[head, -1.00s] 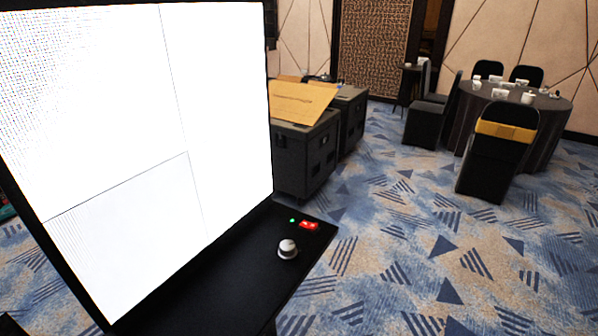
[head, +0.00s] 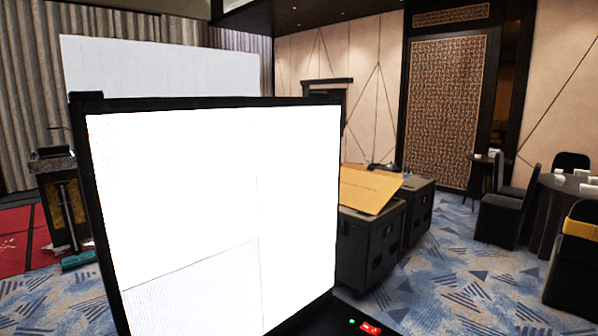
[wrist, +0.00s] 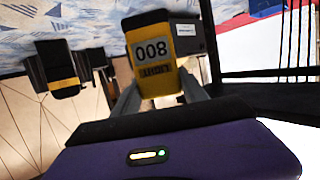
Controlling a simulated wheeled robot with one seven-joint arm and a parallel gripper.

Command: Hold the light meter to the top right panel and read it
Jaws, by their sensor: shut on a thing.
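The video wall (head: 200,200) stands lit in a black frame in the head view. Its top right panel (head: 298,165) is bright white; the bottom left panel (head: 190,290) looks slightly dimmer. In the wrist view my gripper (wrist: 157,88) is shut on the yellow and black light meter (wrist: 133,27). The meter's grey display (wrist: 153,48) faces this camera upside down and seems to read 800, with a "LIGHT" label beside it. My gripper and the meter are not in the head view, so their distance from the panel cannot be told there.
A black ledge with a red switch (head: 370,327) and a green light (head: 351,321) lies at the wall's lower right. Dark cases (head: 368,243) with a cardboard sheet (head: 368,189) stand behind it. Chairs and a round table (head: 545,215) are far right. Carpet between is clear.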

